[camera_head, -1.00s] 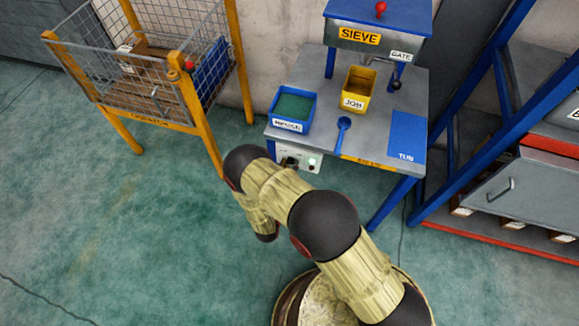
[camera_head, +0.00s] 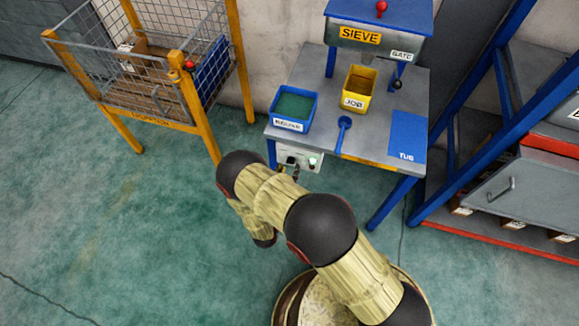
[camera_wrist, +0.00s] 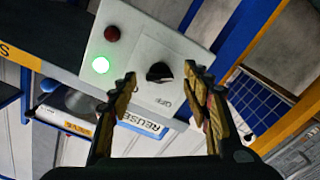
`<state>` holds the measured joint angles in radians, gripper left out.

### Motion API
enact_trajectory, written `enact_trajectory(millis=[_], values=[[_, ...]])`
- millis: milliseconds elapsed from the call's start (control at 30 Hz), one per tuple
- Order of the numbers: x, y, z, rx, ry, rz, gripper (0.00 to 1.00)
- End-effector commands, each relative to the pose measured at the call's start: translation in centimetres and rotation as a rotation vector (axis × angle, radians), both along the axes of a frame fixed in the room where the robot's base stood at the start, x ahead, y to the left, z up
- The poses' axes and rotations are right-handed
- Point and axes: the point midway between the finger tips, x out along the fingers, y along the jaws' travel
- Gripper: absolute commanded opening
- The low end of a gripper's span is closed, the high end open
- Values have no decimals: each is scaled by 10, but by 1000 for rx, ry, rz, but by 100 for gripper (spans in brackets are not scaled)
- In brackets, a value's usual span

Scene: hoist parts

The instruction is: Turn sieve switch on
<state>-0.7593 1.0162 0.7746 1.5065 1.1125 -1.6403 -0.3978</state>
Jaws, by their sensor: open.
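The sieve switch is a black rotary knob (camera_wrist: 159,72) on a pale control box (camera_wrist: 140,50), with an "OFF" label beside it in the wrist view. Which mark the knob points at I cannot tell. A lit green lamp (camera_wrist: 100,65) and a dark red lamp or button (camera_wrist: 112,33) sit on the same box. My gripper (camera_wrist: 160,78) is open, its fingertips on either side of the knob with gaps showing. In the head view the box (camera_head: 313,161) hangs under the table's front edge, and my arm partly hides the gripper there.
The sieve (camera_head: 385,42) stands on the grey table (camera_head: 305,75). A blue REUSE tray (camera_head: 289,125), a yellow JOB bin (camera_head: 347,103) and a blue scoop (camera_head: 344,123) are on the tabletop. A yellow-framed wire cage (camera_head: 205,130) stands left; a blue rack (camera_head: 465,150) stands right.

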Motion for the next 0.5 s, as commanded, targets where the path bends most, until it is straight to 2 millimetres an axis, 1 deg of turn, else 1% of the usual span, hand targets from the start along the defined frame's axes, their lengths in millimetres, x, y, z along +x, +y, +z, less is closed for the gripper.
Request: enact_trajectory(millis=[33, 200, 400, 500], values=[[-10, 5, 0, -3, 2, 5, 48], [-42, 17, -1, -2, 2, 6, 48], [-72, 27, 0, -1, 2, 4, 48], [-82, 30, -1, -1, 2, 3, 48]])
